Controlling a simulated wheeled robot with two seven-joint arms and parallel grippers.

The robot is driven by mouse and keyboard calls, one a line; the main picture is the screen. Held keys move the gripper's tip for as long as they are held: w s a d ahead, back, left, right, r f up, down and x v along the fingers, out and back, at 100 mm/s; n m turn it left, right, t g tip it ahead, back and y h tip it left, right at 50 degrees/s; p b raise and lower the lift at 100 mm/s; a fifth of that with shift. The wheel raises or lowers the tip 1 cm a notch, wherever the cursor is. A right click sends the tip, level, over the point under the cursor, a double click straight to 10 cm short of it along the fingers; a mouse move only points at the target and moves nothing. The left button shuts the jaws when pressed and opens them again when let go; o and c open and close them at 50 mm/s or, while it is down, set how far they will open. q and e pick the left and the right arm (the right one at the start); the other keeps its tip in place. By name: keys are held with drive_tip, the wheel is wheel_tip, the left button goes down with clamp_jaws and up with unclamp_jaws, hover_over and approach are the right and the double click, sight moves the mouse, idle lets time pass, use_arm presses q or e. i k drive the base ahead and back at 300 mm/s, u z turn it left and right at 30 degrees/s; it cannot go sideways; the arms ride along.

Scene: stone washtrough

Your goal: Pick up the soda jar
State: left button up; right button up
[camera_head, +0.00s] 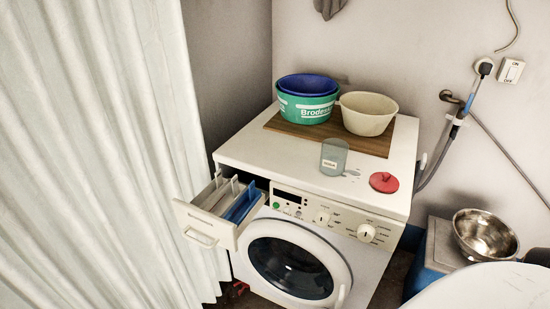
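A translucent grey-blue jar (334,157) with a small pale label stands on top of the white washing machine, near its front edge. I take it as the soda jar; the label is too small to read surely. It seems open at the top. A round red lid (384,182) with a knob lies apart from it, to its right. Neither of my grippers is in view.
A wooden board (285,126) behind the jar bears nested green and blue tubs (306,108) and a cream bowl (368,113). The detergent drawer (207,225) sticks out at front left. A metal bowl (485,235) stands right. A white curtain (90,150) fills the left.

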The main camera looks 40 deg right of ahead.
sight(333, 158)
drive_tip(key=u, duration=0.5)
drive_tip(key=i, duration=0.65)
drive_tip(key=z, duration=1.85)
